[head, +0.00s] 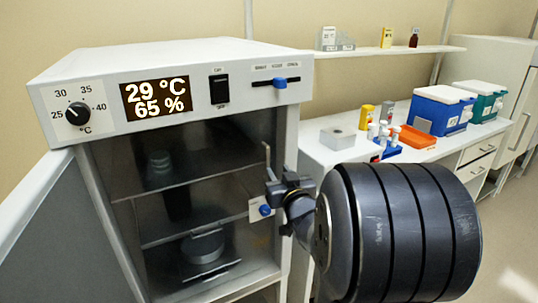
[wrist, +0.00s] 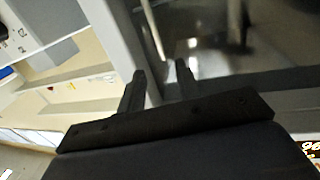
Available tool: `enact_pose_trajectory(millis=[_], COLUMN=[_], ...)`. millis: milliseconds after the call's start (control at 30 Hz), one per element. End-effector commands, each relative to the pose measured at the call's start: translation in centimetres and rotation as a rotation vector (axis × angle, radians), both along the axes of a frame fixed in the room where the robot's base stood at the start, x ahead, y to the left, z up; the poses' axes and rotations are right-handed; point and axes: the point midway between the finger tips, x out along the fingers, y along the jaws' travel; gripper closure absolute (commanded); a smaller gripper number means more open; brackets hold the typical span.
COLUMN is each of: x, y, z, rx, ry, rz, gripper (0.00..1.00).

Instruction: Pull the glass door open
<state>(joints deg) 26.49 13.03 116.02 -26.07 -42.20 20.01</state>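The glass door (head: 110,178) is a dark, see-through pane across the front of the white incubator (head: 180,60). It looks shut. A thin metal handle (head: 267,152) stands upright near its right edge; its lower part is hidden behind my gripper. A white tag with a blue knob (head: 264,210) sits just below. My gripper (head: 272,187) is at the handle's height, close to the right edge of the pane. In the wrist view its two dark fingers (wrist: 160,80) stand apart, with the pane beyond them. I cannot tell whether they touch the handle.
The incubator's solid outer door (head: 35,230) stands swung open at the left. Shelves with dark vessels show behind the glass. A white bench (head: 315,150) with blue and green boxes, bottles and an orange tray is at the right. Floor is clear at far right.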

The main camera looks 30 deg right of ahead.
Motion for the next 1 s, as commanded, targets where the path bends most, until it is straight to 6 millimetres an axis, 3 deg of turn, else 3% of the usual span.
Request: enact_pose_trajectory(millis=[300,500,900,1000], x=[5.6,7.7,8.4,8.4], y=[-0.9,-1.2,-1.4,-1.3], z=[0.0,0.0,-0.1,-0.1], rx=[-0.001,-0.001,-0.001,-0.001], ry=[0.002,0.002,0.002,0.002], rz=[0.001,0.001,-0.001,-0.001], gripper=[0.67,0.67,0.67,0.75])
